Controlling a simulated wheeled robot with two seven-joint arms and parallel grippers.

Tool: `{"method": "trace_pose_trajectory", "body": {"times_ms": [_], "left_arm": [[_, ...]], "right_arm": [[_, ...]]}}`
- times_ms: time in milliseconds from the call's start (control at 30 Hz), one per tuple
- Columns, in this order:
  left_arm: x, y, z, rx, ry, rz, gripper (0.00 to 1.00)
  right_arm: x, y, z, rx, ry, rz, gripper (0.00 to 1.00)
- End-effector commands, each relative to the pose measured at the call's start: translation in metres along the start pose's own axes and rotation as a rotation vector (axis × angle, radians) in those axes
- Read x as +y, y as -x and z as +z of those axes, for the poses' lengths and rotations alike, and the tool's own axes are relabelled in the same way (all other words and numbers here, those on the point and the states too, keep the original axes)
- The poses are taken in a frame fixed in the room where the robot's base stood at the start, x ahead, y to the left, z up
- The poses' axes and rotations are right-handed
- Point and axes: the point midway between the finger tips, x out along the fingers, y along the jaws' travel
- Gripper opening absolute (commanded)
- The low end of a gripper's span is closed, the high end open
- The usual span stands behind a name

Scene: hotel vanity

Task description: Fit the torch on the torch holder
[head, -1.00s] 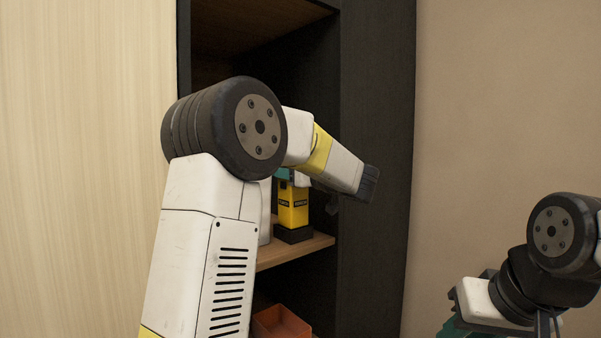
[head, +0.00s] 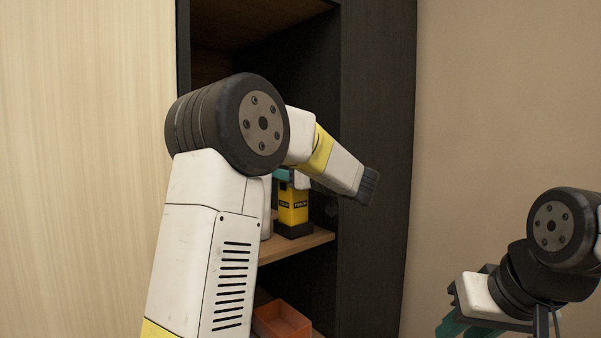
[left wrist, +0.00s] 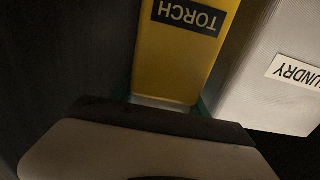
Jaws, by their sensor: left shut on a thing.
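The torch (head: 293,205) is a yellow block with a dark label, upright at the middle shelf's front in the head view. A black block (head: 293,230) is directly below it on the shelf; I cannot tell whether this is the torch holder. The torch (left wrist: 178,60) with its TORCH label also fills the middle of the left wrist view. My left gripper (head: 283,175) is shut on the torch's upper part, its teal fingers mostly hidden behind my arm. My right gripper (head: 458,328) is low at the right, cut off by the frame, its opening unclear.
A white box labelled LAUNDRY (left wrist: 272,85) stands close beside the torch. The wooden shelf (head: 285,248) sits in a dark cabinet, whose side panel (head: 375,240) rises to the right. An orange-red open box (head: 283,322) is on the level below.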

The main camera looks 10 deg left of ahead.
Motion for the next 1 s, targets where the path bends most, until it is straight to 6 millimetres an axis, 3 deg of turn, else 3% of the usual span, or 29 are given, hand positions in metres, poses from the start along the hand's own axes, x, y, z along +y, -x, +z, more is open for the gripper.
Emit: {"method": "trace_pose_trajectory", "body": {"times_ms": [1000], "left_arm": [[0.0, 0.0, 0.009, 0.001, -0.001, 0.0, 0.0]], "right_arm": [[0.0, 0.0, 0.0, 0.0, 0.0, 0.0, 0.3]]}}
